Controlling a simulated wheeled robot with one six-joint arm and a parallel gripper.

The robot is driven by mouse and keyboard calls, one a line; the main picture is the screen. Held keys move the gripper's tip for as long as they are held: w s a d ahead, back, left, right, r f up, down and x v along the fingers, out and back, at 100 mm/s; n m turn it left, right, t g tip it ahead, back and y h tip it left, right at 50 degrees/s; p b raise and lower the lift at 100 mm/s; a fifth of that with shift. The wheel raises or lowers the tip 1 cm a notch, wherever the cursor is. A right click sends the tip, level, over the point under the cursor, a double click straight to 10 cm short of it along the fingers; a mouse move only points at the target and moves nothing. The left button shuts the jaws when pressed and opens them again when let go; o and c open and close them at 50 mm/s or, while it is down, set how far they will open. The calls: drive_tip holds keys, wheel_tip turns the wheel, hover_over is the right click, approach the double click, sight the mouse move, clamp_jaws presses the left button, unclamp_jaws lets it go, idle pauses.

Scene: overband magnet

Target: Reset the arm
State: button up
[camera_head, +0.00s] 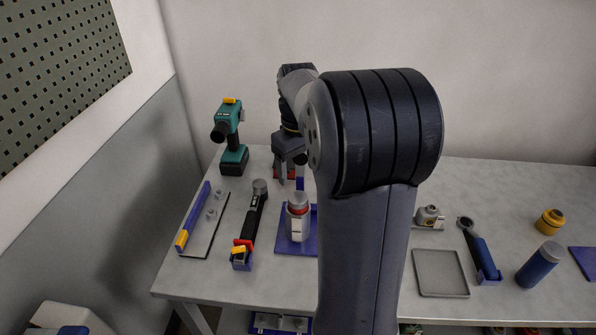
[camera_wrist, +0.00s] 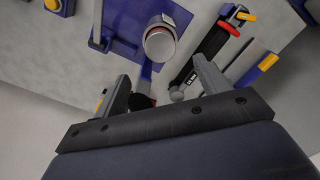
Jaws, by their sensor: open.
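My arm rises through the middle of the head view and bends over toward the back of the table. My gripper (camera_head: 291,176) hangs fingers-down near the back of the table, behind a grey cylinder with a red band (camera_head: 298,215) on a blue base. In the wrist view my gripper (camera_wrist: 160,78) has its two fingers spread apart, with nothing seen held between them. The cylinder (camera_wrist: 160,42) shows beyond the fingertips there. A small red thing (camera_head: 283,173) sits by the gripper, partly hidden by it.
A green drill (camera_head: 230,140) stands at the back left. A grey tray (camera_head: 440,273), a blue-handled tool (camera_head: 480,252) and a blue bottle (camera_head: 540,264) are at right. My arm hides the middle.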

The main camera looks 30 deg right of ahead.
sight(298, 198)
drive_tip(key=shift+f+p, duration=0.55)
drive_tip(key=shift+f, duration=4.5)
drive_tip(key=shift+f, duration=0.15)
drive_tip(key=shift+f, duration=0.2)
wheel_tip(298, 198, up, 11)
drive_tip(key=b, duration=0.1)
wheel_tip(298, 198, down, 11)
drive_tip(key=shift+r, duration=0.1)
wheel_tip(298, 198, up, 6)
drive_tip(key=p, duration=0.5)
drive_tip(key=shift+r, duration=0.2)
drive_tip(key=shift+a, duration=0.1)
